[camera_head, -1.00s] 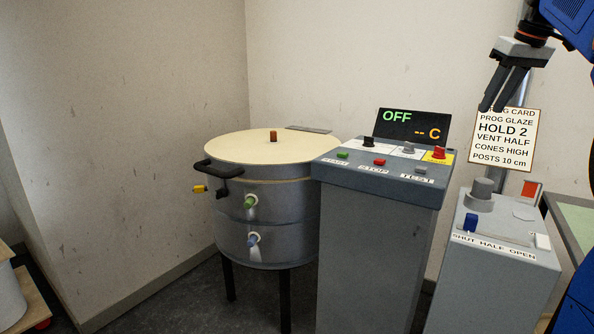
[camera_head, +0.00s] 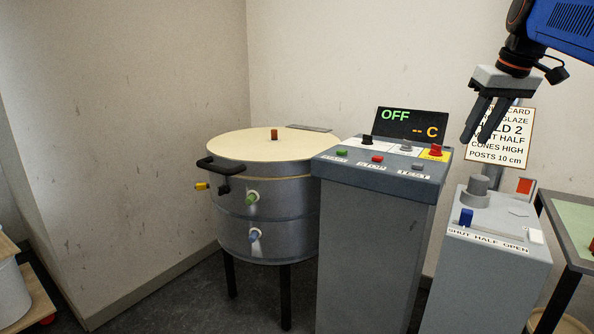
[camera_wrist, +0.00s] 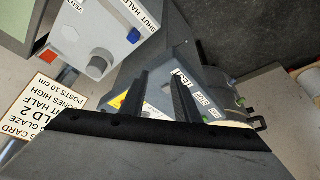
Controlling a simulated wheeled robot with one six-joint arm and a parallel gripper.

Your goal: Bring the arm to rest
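My gripper (camera_head: 476,140) hangs at the upper right of the head view, fingers pointing down, in front of the white program card (camera_head: 500,148). Its two dark fingers appear apart with nothing between them. In the wrist view the fingers (camera_wrist: 163,95) also stand apart, over the grey control console, and hold nothing. My blue arm comes in from the upper right corner.
A round kiln (camera_head: 262,180) with a cream lid stands left of the grey console (camera_head: 375,220), whose display (camera_head: 412,125) reads OFF. A vent box (camera_head: 490,250) with a grey knob and blue lever stands right, beside a green-topped table (camera_head: 580,230).

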